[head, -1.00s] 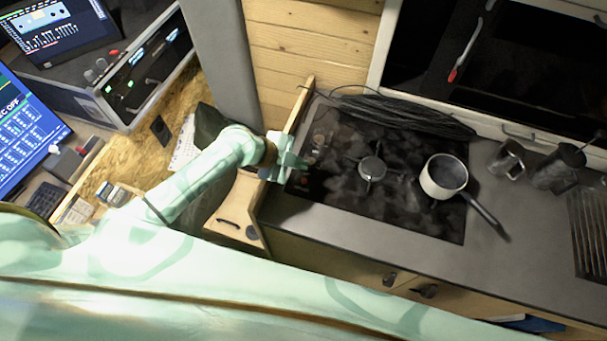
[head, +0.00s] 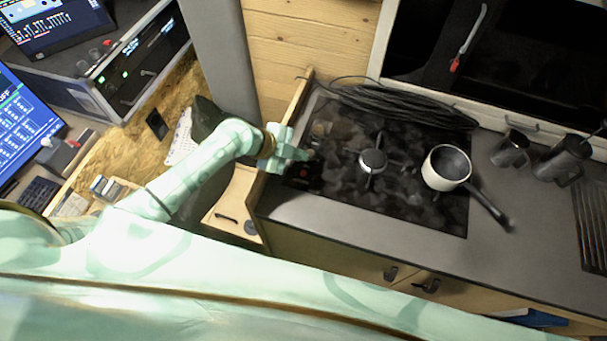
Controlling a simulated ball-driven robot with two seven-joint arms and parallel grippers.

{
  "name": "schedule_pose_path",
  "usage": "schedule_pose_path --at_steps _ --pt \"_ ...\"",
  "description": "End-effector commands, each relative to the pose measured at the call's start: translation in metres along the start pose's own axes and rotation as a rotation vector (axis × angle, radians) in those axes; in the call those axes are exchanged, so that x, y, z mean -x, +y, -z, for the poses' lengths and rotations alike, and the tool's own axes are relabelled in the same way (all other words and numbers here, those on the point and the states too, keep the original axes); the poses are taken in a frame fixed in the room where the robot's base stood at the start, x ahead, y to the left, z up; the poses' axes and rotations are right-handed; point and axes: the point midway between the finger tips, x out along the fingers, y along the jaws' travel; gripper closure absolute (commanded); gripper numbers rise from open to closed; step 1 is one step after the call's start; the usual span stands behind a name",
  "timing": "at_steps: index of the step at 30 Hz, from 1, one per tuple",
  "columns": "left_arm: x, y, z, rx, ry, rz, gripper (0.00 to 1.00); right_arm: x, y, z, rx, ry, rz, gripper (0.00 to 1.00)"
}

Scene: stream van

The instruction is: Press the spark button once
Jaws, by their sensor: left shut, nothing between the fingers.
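My left gripper (head: 305,155) is over the left edge of the black gas hob (head: 400,208), its fingers shut and empty, pointing right. A small reddish spot (head: 303,173) on the hob's left strip, just below the fingers in the picture, may be the spark button; it is too small and dark to be sure. I cannot tell whether the fingertips touch the hob. Dim knobs (head: 320,129) show just above the fingers, and the gripper hides part of this strip. My right gripper is not in view.
A burner (head: 373,160) sits in the middle of the hob. A white pot (head: 446,167) with a dark handle stands on its right side. A black cable coil (head: 405,106) lies behind. A wooden edge board (head: 296,105) rises beside my left gripper. Dark mugs (head: 510,149) stand at right.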

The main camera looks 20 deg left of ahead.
Motion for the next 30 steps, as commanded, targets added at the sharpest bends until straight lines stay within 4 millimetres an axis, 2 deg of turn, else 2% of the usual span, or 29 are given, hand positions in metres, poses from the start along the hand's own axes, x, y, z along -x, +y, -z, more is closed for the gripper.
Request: schedule_pose_path --at_steps 1,10,30 --pt "-0.010 0.007 -0.006 0.002 0.001 -0.001 1.00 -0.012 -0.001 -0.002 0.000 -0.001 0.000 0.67" --pt "-0.036 0.026 -0.025 -0.001 0.000 -0.001 1.00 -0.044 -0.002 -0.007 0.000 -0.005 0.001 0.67" --pt "-0.037 0.027 -0.026 -0.001 0.001 0.000 1.00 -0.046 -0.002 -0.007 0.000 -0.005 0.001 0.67"
